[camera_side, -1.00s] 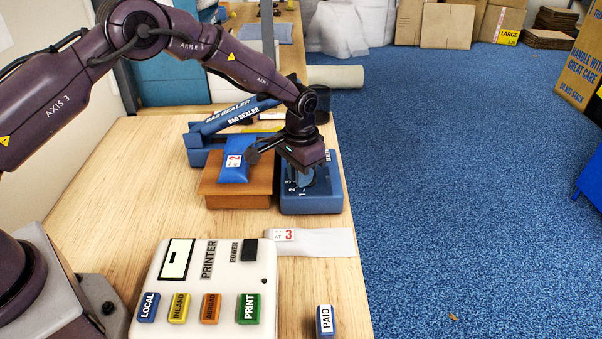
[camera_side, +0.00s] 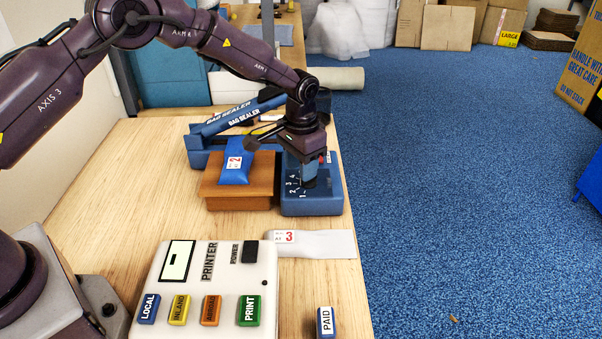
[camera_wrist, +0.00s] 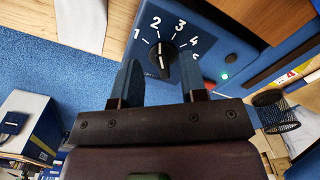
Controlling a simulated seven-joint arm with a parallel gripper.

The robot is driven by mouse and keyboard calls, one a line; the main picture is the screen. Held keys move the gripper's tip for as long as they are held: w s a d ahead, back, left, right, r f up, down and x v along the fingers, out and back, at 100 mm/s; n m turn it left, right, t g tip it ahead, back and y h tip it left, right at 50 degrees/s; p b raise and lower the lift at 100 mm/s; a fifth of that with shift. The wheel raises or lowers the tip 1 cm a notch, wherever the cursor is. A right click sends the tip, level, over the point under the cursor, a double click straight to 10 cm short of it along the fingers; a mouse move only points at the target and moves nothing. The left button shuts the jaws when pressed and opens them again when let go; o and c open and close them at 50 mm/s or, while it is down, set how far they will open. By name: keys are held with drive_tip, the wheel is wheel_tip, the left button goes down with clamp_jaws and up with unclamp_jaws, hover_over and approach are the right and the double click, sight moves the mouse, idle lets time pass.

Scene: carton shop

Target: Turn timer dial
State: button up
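The timer is a blue box (camera_side: 311,207) at the right edge of the bench, with white numbers on its top. Its dial is a round black knob (camera_wrist: 160,58) with a white mark that points roughly toward the 2 in the wrist view. My gripper (camera_side: 309,172) is upright, low over the dial. In the wrist view its two bluish fingers (camera_wrist: 160,76) are apart with nothing held between them, and the dial shows beyond the gap. In the side view my gripper hides part of the dial, and I cannot tell whether the fingertips touch it.
A blue bag sealer (camera_side: 207,141) and a brown wooden block (camera_side: 240,194) bearing a blue bag (camera_side: 238,168) stand just left of the timer. A white printer (camera_side: 205,290) and a grey-white bag (camera_side: 325,243) lie nearer. The bench is bare at left.

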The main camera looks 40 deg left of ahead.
sight(300, 188)
wheel_tip(300, 188, up, 10)
idle(0.3)
drive_tip(key=s+a+r+t, duration=0.1)
drive_tip(key=s+r, duration=0.4)
drive_tip(key=s, duration=0.5)
drive_tip(key=s+a+r+n+t, duration=0.1)
drive_tip(key=s+r, duration=0.4)
drive_tip(key=s, duration=0.6)
drive_tip(key=s+a+r+t, duration=0.3)
drive_tip(key=s+r, duration=0.2)
drive_tip(key=s, duration=0.6)
drive_tip(key=shift+a+r+n+t, duration=0.25)
drive_tip(key=shift+n+t, duration=0.05)
drive_tip(key=shift+n, duration=0.1)
